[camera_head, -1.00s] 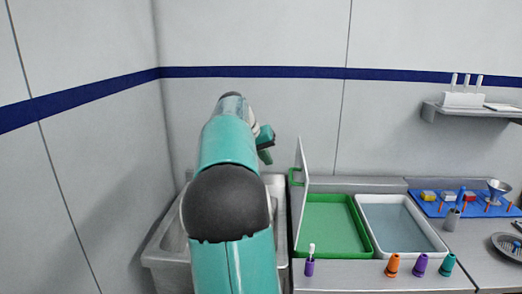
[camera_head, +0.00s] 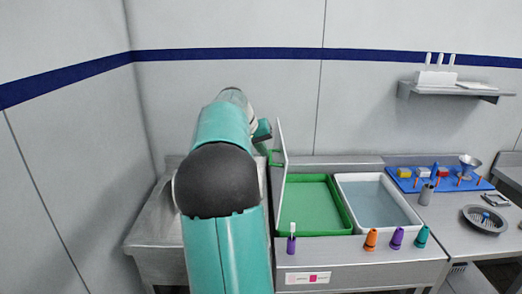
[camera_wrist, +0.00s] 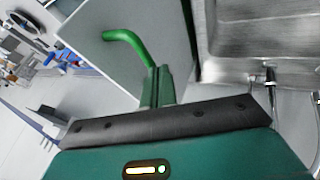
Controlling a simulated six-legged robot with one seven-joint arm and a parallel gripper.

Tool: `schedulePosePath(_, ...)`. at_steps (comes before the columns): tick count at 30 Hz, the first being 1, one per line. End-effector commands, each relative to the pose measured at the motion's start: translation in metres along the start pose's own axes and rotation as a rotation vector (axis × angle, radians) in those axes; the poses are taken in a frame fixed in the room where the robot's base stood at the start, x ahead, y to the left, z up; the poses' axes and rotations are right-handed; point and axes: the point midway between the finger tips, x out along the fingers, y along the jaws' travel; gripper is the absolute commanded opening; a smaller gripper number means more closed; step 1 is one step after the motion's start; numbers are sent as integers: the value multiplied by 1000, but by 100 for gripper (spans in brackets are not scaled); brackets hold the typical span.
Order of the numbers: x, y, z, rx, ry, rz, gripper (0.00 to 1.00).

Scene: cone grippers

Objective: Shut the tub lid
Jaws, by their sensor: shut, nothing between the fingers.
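The green tub (camera_head: 313,233) stands on the counter with its lid (camera_head: 281,165) raised nearly upright along its left side. A green handle (camera_head: 272,158) sticks out from the lid's left face. In the wrist view the lid is a grey panel (camera_wrist: 110,75) with the bent green handle (camera_wrist: 128,38). My gripper (camera_head: 264,130) is left of the lid, near its upper part. In the wrist view my gripper's fingers (camera_wrist: 157,85) are together and empty, close to one end of the handle. I cannot tell whether they touch it.
A metal sink (camera_head: 150,225) lies left of the tub. A white tub of water (camera_head: 410,222) stands right of it. Purple (camera_head: 291,245) and orange (camera_head: 371,240) cone pieces are in front. A blue mat (camera_head: 398,182) and grey dish (camera_head: 485,222) are further right.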

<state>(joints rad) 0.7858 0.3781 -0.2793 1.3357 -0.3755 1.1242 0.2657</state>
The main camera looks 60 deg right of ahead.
Motion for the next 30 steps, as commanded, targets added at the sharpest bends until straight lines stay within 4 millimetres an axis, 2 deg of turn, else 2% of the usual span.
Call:
schedulePosePath(8,7,25,-1,34,-13,-77,0)
schedulePosePath(14,23,61,-1,85,-36,-202,0)
schedulePosePath(23,67,124,5,180,-79,-460,0)
schedulePosePath(30,113,164,15,257,-114,-673,0)
